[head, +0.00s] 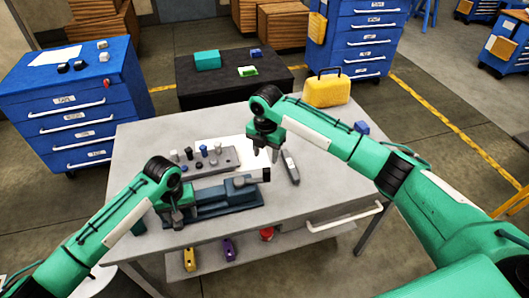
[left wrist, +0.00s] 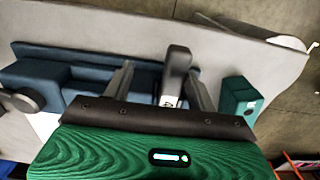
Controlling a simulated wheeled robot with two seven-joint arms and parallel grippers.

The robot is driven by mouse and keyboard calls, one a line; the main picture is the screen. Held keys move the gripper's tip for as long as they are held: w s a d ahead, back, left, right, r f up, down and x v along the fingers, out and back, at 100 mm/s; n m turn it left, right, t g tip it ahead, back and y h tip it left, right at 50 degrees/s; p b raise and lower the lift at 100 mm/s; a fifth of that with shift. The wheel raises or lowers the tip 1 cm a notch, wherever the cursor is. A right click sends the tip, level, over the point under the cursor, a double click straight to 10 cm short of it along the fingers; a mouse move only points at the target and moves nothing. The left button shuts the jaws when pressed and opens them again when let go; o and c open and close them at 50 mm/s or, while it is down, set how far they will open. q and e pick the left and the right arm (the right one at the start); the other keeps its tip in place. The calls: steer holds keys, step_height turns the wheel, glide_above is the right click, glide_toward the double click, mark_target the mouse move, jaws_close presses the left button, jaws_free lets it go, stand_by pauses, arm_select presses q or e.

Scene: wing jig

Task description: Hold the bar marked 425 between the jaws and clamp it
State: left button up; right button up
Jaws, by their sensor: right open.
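A dark blue vise (head: 215,202) lies along the front of the grey workbench. My left gripper (head: 176,214) is at its left end. In the left wrist view the left gripper's fingers (left wrist: 165,88) stand apart on either side of an upright grey and black lever-like piece (left wrist: 178,68), with a clear gap on one side. My right gripper (head: 265,150) is open, pointing down above the bench behind the vise's right end. A grey bar (head: 290,166) lies just right of it. No 425 mark is readable, and I cannot tell which piece bears it.
A grey tray (head: 225,163) with several small pegs stands behind the vise. A green box (left wrist: 240,98) sits beyond the vise's left end. A yellow case (head: 326,90) and black table (head: 240,92) are behind. The bench's right part is mostly clear.

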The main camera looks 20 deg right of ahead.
arm_select(q)
steer(key=shift+r, duration=0.1)
arm_select(e)
steer(key=shift+a, duration=0.1)
arm_select(q)
steer(key=shift+a, duration=0.1)
step_height(320, 180, up, 14)
steer(key=b, duration=0.2)
arm_select(e)
step_height(320, 180, down, 2)
steer(key=shift+f, duration=0.2)
arm_select(q)
steer(key=shift+s+f, duration=0.1)
steer(key=shift+f, duration=0.15)
arm_select(e)
steer(key=shift+s, duration=0.15)
